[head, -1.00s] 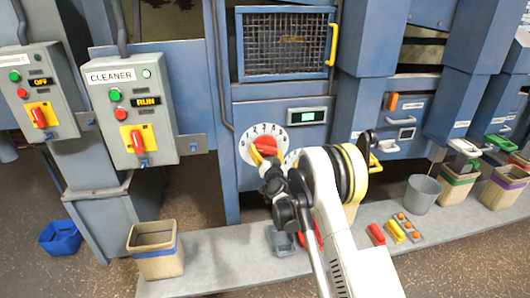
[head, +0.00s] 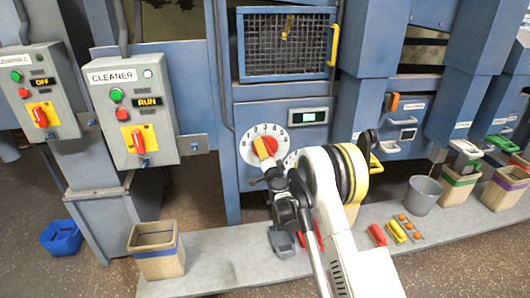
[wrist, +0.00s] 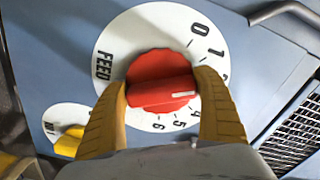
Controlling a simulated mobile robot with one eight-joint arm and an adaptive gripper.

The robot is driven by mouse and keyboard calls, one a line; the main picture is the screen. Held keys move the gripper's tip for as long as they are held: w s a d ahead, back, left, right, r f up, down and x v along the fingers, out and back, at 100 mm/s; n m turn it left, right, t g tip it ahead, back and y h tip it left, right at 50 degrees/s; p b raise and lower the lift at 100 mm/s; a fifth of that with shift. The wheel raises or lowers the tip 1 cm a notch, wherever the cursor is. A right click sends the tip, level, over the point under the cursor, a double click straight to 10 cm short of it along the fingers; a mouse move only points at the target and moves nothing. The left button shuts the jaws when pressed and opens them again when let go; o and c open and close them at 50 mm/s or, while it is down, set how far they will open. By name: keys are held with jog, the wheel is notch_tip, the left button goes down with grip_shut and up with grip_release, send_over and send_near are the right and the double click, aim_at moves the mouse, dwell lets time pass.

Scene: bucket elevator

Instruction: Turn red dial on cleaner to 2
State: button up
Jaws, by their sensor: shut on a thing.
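The red dial (wrist: 160,82) sits on a white FEED scale plate (wrist: 113,40) on the cleaner's blue panel. In the wrist view my gripper (wrist: 164,84) has its two yellow fingers closed on the dial's raised grip bar, one at each end. The white pointer mark faces right, past the 1 and short of the 4. The right finger covers the scale there, so the exact number is hidden. In the head view the red dial (head: 271,146) is partly behind my gripper (head: 263,150).
A second, smaller white dial with a yellow knob (wrist: 70,140) lies close to the left finger. Above the red dial is a mesh window (head: 285,45) with a yellow handle. The CLEANER control box (head: 128,105) shows RUN. A beige bin (head: 157,262) stands at lower left.

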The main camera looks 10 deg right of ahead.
jog(key=shift+m, duration=0.4)
jog(key=o, duration=1.1)
jog(key=shift+s, duration=0.1)
jog(key=s, duration=1.2)
